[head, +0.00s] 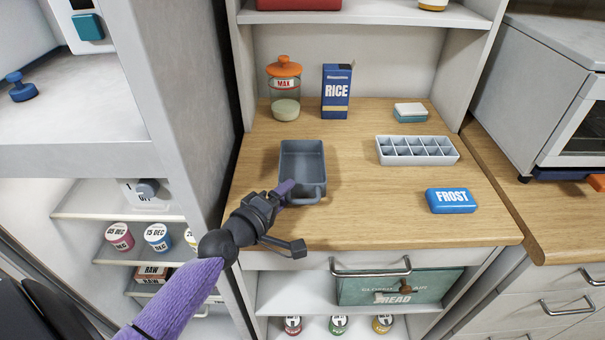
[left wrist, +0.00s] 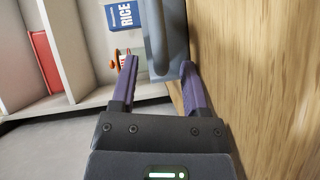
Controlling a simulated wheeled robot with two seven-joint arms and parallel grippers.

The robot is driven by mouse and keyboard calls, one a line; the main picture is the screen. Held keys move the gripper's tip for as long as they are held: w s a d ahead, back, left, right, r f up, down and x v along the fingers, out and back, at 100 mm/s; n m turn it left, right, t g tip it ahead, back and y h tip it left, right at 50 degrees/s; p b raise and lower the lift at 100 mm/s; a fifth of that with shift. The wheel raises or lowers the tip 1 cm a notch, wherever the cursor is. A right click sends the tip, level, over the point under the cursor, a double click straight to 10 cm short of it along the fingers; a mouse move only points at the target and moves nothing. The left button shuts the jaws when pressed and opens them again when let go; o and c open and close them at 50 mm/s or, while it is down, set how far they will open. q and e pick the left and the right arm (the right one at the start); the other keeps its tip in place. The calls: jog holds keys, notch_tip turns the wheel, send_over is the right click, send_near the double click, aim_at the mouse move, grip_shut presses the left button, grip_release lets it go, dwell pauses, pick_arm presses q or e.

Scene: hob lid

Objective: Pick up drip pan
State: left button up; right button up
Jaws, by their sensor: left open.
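I cannot tell whether a finger touches the handle. My right gripper is not in view.
On the wooden counter (head: 375,210) stand a jar with an orange lid (head: 285,90), a blue RICE box (head: 336,92), a divided tray (head: 417,150), a blue FROST box (head: 451,201) and a small white-and-teal block (head: 410,112). A wall panel borders the counter's left.

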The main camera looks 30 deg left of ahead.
pick_arm(q)
grip_shut()
dwell(0.3)
